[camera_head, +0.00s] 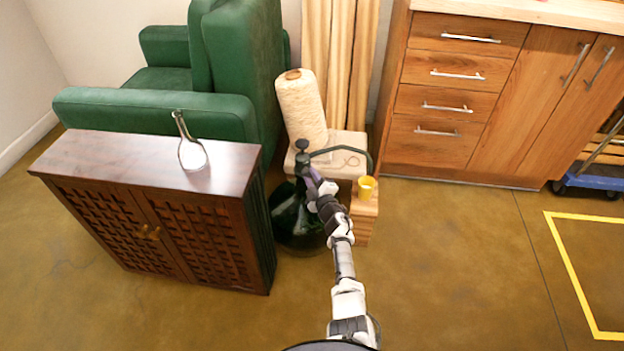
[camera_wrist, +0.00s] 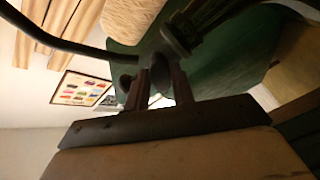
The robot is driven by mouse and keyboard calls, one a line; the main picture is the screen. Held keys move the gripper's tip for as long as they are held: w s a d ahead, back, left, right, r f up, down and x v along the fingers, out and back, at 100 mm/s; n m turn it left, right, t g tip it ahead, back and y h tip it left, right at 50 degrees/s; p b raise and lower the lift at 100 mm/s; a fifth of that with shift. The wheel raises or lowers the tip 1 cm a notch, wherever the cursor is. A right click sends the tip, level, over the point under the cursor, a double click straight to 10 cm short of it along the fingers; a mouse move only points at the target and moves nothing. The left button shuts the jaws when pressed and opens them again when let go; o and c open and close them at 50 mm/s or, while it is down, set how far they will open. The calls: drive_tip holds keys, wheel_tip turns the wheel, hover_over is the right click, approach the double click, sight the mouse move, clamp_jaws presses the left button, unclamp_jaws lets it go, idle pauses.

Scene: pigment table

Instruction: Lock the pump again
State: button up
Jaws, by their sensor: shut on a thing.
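The pump (camera_head: 302,147) is a dark head with a knob and a long curved black spout. It stands on a large dark green glass bottle (camera_head: 290,225) on the floor. My gripper (camera_head: 312,182) is at the pump's neck, just below the head. In the wrist view my gripper (camera_wrist: 159,78) has its two fingers closed about a small dark rounded part of the pump, beside the ribbed dark collar (camera_wrist: 178,36). The spout arcs right towards a yellow cup (camera_head: 366,188). I cannot tell whether the pump's lock is engaged.
The cup stands on a small wooden block stand (camera_head: 363,222). A dark lattice cabinet (camera_head: 180,235) bearing a glass flask (camera_head: 192,155) is close on the left.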

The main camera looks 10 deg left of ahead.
drive_tip(key=shift+n+b, duration=0.95)
drive_tip(key=shift+n, duration=2.25)
drive_tip(key=o, duration=1)
drive_tip(key=shift+s+d, duration=0.1)
drive_tip(key=shift+s, duration=0.1)
